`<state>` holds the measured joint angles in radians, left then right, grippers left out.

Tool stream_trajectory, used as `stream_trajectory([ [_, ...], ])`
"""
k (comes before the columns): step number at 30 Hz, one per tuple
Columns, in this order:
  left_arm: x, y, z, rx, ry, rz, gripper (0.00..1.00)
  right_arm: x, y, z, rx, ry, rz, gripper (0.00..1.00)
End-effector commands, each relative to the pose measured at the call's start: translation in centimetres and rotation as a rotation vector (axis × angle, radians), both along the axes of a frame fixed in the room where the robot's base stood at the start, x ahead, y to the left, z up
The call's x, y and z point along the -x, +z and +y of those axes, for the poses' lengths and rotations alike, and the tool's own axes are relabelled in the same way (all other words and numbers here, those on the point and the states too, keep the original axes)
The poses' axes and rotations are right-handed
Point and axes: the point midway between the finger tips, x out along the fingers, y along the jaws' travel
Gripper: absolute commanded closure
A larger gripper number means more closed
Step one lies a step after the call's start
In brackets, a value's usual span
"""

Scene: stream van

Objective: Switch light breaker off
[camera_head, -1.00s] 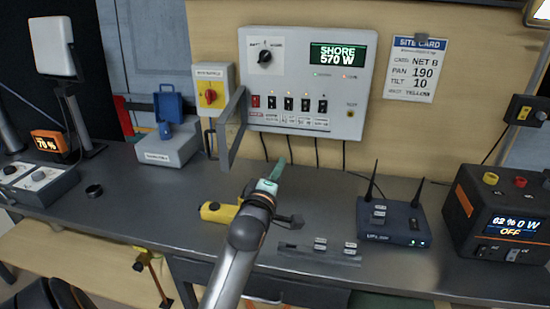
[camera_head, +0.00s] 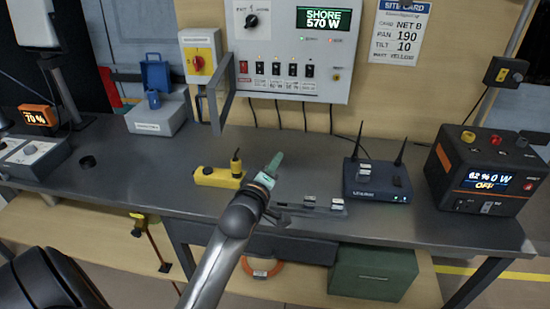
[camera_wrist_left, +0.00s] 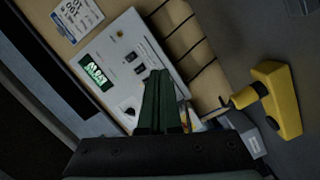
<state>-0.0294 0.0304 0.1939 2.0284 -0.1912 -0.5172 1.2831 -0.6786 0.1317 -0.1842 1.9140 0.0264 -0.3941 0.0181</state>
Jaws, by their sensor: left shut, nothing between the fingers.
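The white breaker panel (camera_head: 240,80) is on the wall at the upper middle of the head view, its display reading SHORE 570 W. A row with one red and several black breaker switches (camera_head: 276,69) runs below the display; I cannot read which label is the light one. The panel also shows in the left wrist view (camera_wrist_left: 112,55), partly hidden by my fingers. My left gripper (camera_head: 275,161) is shut and empty, pointing up over the bench, below the panel and apart from it. My right gripper is not in view.
An open grey cover (camera_head: 222,95) juts from the panel's lower left. A yellow device (camera_head: 218,177) lies left of my gripper. A router with antennas (camera_head: 377,182) and a power station (camera_head: 485,172) stand on the right. The bench between the panel and my gripper is mostly clear.

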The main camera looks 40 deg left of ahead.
Motion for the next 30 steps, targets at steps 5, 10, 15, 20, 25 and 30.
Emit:
stream_trajectory([
  [5, 1.6, -5.4, -2.7, -0.150, -0.093, 0.147, 1.00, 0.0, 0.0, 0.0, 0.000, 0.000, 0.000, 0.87],
  [10, 7.2, -15.5, -8.5, -0.459, -0.332, 0.397, 1.00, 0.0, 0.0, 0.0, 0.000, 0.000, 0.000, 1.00],
  [15, 15.3, -23.7, -13.9, -0.733, -0.613, 0.568, 1.00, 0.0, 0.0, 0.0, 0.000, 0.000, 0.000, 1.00],
  [20, 21.4, -27.7, -17.2, -0.889, -0.806, 0.635, 1.00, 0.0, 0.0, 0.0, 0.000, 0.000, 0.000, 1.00],
  [25, 23.8, -28.9, -18.4, -0.952, -0.884, 0.647, 1.00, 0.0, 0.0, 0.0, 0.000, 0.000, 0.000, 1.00],
  [30, 23.9, -28.9, -18.5, -0.956, -0.887, 0.648, 1.00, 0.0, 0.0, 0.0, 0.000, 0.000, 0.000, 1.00],
])
